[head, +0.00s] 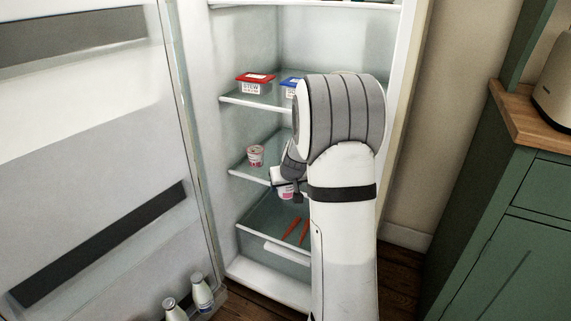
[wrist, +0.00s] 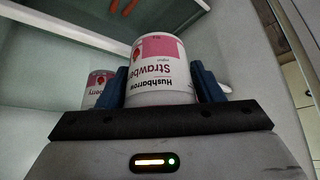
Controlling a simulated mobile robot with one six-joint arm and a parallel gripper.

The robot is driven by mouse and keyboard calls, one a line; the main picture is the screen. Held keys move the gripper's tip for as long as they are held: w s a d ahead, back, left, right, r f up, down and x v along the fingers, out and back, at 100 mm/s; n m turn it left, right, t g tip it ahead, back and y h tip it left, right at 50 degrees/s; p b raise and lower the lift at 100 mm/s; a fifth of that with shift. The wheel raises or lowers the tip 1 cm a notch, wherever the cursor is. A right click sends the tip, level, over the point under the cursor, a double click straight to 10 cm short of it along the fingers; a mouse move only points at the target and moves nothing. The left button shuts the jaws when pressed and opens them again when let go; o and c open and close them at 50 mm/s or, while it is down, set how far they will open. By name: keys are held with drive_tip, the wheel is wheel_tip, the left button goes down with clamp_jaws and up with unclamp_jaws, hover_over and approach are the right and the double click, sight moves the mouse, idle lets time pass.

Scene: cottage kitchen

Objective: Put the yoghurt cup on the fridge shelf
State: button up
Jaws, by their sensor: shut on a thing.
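The yoghurt cup (head: 284,188), white with a pink strawberry label, is between the blue fingers of my gripper (wrist: 161,78), which is shut on it. In the wrist view the cup (wrist: 160,62) appears with its lettering upside down. In the head view it is by the front edge of the middle fridge shelf (head: 239,173); I cannot tell whether it touches the shelf. My arm hides part of the gripper and the right side of the shelves. A second, similar cup (head: 255,156) stands on that shelf to the left; it also shows in the wrist view (wrist: 97,87).
A red-lidded tub (head: 255,85) and a blue-lidded tub (head: 290,86) stand on the shelf above. Carrots (head: 297,229) lie below. The open fridge door (head: 95,150) is at left, with milk bottles (head: 201,293) low down. A green cabinet (head: 510,210) stands at right.

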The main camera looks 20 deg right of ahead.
drive_tip(key=w, duration=0.3)
drive_tip(key=w+d, duration=0.1)
drive_tip(key=w, duration=0.2)
drive_tip(key=w+b, duration=0.1)
drive_tip(key=w, duration=0.3)
drive_tip(key=shift+d, duration=0.3)
drive_tip(key=w, duration=0.2)
drive_tip(key=w+b, duration=0.1)
drive_tip(key=shift+w+d+f, duration=0.25)
drive_tip(key=shift+s+f, duration=0.15)
drive_tip(key=shift+f, duration=0.35)
drive_tip(key=shift+b, duration=0.3)
drive_tip(key=shift+f, duration=0.2)
drive_tip(key=o, duration=1.1)
drive_tip(key=shift+c, duration=0.2)
drive_tip(key=shift+r, duration=0.1)
